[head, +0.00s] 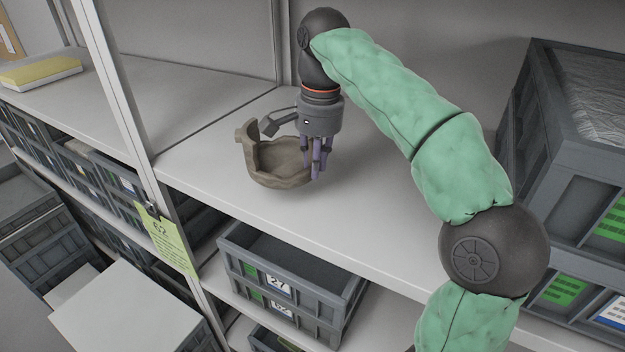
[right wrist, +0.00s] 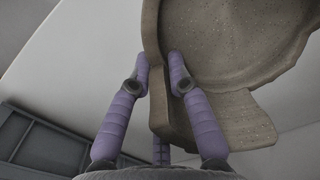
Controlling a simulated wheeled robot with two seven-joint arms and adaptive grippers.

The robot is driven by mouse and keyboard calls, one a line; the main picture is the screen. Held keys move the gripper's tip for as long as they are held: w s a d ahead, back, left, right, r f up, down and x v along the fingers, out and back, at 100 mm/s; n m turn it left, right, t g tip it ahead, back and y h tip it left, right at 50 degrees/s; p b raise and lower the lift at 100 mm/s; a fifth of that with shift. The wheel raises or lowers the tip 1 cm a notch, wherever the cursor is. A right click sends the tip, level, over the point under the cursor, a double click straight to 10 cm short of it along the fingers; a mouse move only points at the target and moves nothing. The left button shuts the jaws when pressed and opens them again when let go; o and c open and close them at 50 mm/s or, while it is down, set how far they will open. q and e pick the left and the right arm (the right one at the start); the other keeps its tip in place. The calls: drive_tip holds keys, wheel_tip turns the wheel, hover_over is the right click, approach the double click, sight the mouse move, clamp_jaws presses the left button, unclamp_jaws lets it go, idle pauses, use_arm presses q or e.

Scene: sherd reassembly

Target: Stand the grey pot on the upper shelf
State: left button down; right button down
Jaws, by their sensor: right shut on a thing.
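The grey pot (head: 275,165) is a brown-grey broken vessel with a jagged rim, over the upper shelf (head: 390,232) in the head view. My right gripper (head: 316,172) points down at the pot's right side and is shut on its wall. In the right wrist view the purple fingers of the gripper (right wrist: 158,82) lie on both sides of the wall of the pot (right wrist: 235,45). The pot looks at or just above the shelf surface; I cannot tell whether it touches. My left gripper is not in view.
A shelf upright (head: 118,95) stands left of the pot. A large grey crate (head: 545,170) stands on the right of the shelf. Grey crates (head: 290,285) sit on the level below. A yellow book (head: 40,70) lies at far left. The shelf between pot and right crate is bare beneath my arm.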

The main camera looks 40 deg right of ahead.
drive_tip(key=shift+w+d+f, duration=0.35)
drive_tip(key=shift+d+f, duration=0.05)
drive_tip(key=shift+f, duration=0.2)
drive_tip(key=f, duration=0.2)
drive_tip(key=shift+s+a+f, duration=0.25)
drive_tip(key=shift+f, duration=0.4)
drive_tip(key=shift+w+d+f, duration=0.15)
drive_tip(key=shift+f, duration=0.05)
drive_tip(key=shift+f, duration=0.1)
drive_tip(key=c, duration=1.2)
unclamp_jaws()
drive_tip(key=shift+o, duration=0.2)
